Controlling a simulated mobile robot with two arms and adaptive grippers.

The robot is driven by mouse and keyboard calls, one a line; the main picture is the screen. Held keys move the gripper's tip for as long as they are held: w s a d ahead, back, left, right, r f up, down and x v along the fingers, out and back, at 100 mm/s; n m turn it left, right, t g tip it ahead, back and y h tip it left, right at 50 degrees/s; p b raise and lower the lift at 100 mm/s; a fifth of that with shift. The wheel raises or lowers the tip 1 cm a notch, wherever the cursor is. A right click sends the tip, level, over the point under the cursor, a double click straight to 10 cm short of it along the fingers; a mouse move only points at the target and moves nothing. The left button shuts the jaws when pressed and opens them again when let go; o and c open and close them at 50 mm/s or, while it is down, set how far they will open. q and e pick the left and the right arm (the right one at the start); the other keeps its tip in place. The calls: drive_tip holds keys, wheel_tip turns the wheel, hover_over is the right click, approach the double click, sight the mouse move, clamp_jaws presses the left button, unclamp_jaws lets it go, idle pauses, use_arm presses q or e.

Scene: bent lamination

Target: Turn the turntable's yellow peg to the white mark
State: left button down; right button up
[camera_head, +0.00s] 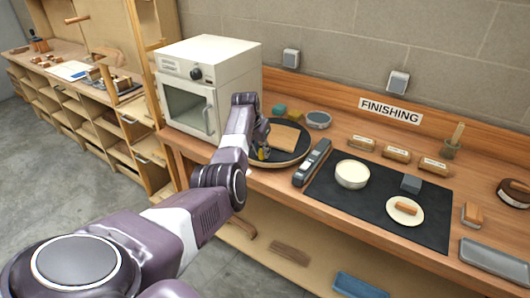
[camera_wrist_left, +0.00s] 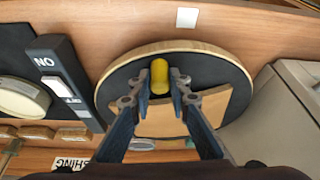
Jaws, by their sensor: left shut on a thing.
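The round turntable (camera_head: 298,157) has a black top and a pale wooden rim, and it also shows in the left wrist view (camera_wrist_left: 225,72). Its yellow peg (camera_wrist_left: 159,76) stands near the rim. My left gripper (camera_wrist_left: 160,92) is shut around the peg, one finger on each side. In the head view my left gripper (camera_head: 261,151) reaches down to the turntable's near left side, and the arm hides part of it. The white mark (camera_wrist_left: 187,17) is a small square on the bench, off the rim, above and to the right of the peg in the left wrist view. My right gripper is not in view.
A tan wooden piece (camera_head: 284,137) lies on the turntable. A white oven (camera_head: 210,85) stands close to its left. A dark device reading "NO" (camera_wrist_left: 62,80) and a black mat (camera_head: 385,180) with a bowl (camera_head: 352,175) lie to the right in the head view.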

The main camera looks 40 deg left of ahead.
sight(252, 156)
use_arm(q)
drive_tip(key=shift+s+a+m+h+b, duration=0.15)
drive_tip(key=shift+s+a+m+b, duration=0.1)
drive_tip(key=shift+a+m, duration=0.3)
drive_tip(key=shift+s+a+m+h+b, duration=0.15)
drive_tip(key=shift+a+m+b, duration=0.15)
drive_tip(key=shift+a, duration=0.4)
drive_tip(key=shift+a+r+b, duration=0.1)
drive_tip(key=shift+a+b, duration=0.25)
drive_tip(key=shift+a, duration=0.35)
drive_tip(key=shift+a+r, duration=0.1)
drive_tip(key=shift+a, duration=0.05)
drive_tip(key=c, duration=1.8)
unclamp_jaws()
drive_tip(key=shift+s, duration=0.1)
drive_tip(key=v, duration=1.1)
drive_tip(key=shift+s+r, duration=0.3)
drive_tip(key=shift+s, duration=0.05)
